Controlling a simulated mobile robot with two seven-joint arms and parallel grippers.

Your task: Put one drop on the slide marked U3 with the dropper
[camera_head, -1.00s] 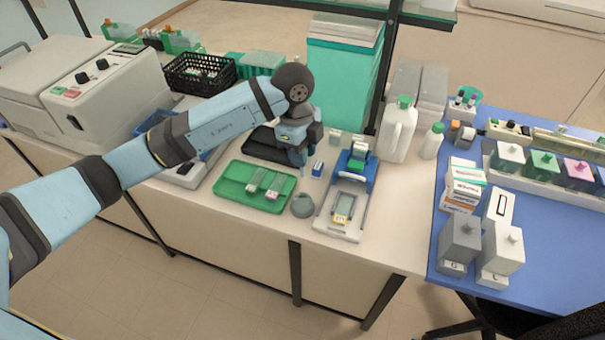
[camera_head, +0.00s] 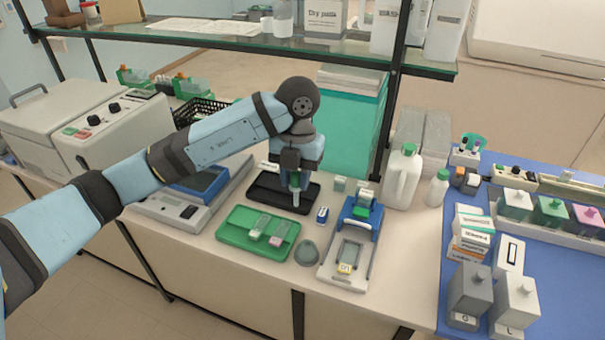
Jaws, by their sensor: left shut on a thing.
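My left gripper (camera_head: 296,186) points down over the right part of a black tray (camera_head: 262,196). Two slides, one with a greenish end (camera_head: 258,228) and one with a pinkish end (camera_head: 278,234), lie in the green tray (camera_head: 232,240). Slide marks are too small to read, so I cannot tell which is U3. My right gripper is out of view.
A grey round object (camera_head: 307,254) stands between the green tray and the device. A small blue and white item (camera_head: 322,215) stands near the black tray. A white jug (camera_head: 403,180) and bottle (camera_head: 436,190) stand behind right. A glass shelf (camera_head: 200,36) hangs above.

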